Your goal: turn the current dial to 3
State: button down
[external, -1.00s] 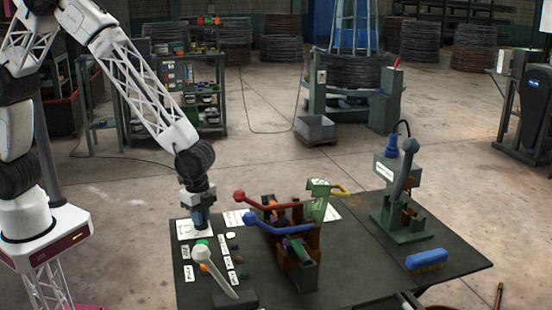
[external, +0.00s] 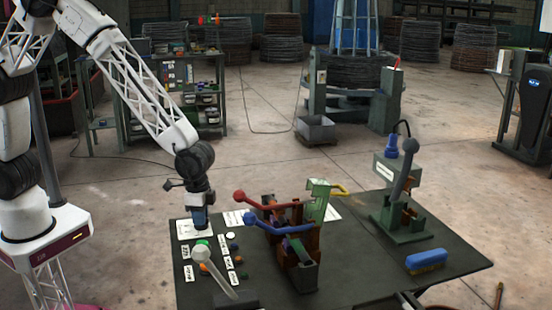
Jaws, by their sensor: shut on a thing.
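My gripper (external: 201,222) points straight down at the back left of the dark table, over a white plate (external: 186,232). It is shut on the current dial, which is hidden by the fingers. The plate's marks and the dial's pointer are too small or covered, so I cannot tell which number it points to.
Several coloured buttons and white labels (external: 188,272) lie in front of the plate. A grey-knobbed lever (external: 203,254) stands nearer the front. To the right are a red lever (external: 240,196), a blue lever (external: 250,218), a green bench machine (external: 402,230) and a blue brush (external: 427,261).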

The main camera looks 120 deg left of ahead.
jog(key=c, duration=1.1)
grip_release()
jog(key=shift+r, duration=0.1)
jog(key=shift+r, duration=3.85)
